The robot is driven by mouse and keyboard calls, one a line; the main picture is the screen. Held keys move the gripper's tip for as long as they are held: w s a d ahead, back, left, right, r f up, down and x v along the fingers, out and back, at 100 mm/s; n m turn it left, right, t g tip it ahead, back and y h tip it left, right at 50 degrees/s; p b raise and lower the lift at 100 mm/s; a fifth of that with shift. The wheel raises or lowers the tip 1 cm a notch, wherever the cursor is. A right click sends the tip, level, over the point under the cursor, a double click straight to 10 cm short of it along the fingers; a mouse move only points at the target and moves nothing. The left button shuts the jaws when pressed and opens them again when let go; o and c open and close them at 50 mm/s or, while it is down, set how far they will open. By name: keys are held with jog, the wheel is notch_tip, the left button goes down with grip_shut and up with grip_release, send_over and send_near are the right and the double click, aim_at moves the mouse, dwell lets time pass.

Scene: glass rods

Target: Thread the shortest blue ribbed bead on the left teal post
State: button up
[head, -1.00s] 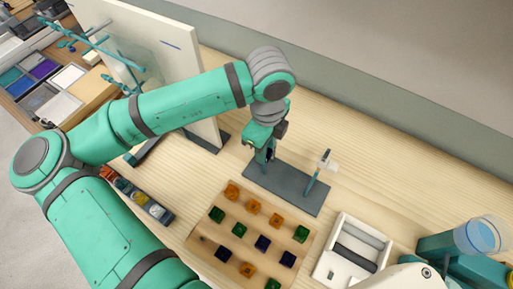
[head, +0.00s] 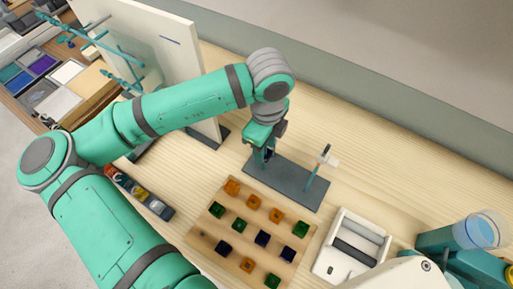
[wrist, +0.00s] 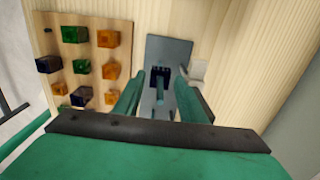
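A dark blue ribbed bead (wrist: 160,73) shows between the fingers of my gripper (wrist: 157,88) in the wrist view. A gap shows on each side of it, so the fingers look open and apart from it. In the head view my gripper (head: 267,155) points down over the left end of the grey base plate (head: 297,187). It largely hides the left teal post there. A teal strip (wrist: 160,96) beside the bead looks like that post; I cannot tell for sure that the bead is around it. The right teal post (head: 314,177) stands bare, with a white tag near its top.
A wooden board (head: 207,232) in front carries several orange, green and dark blue beads. A white tray (head: 344,215) with grey inserts lies to the right. A tall white panel (head: 195,65) stands behind my arm.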

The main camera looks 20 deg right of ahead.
jog(key=shift+o, duration=0.4)
jog(key=shift+r, duration=0.1)
notch_tip(320, 180, up, 11)
jog(key=shift+f, duration=0.2)
jog(key=shift+w, duration=0.1)
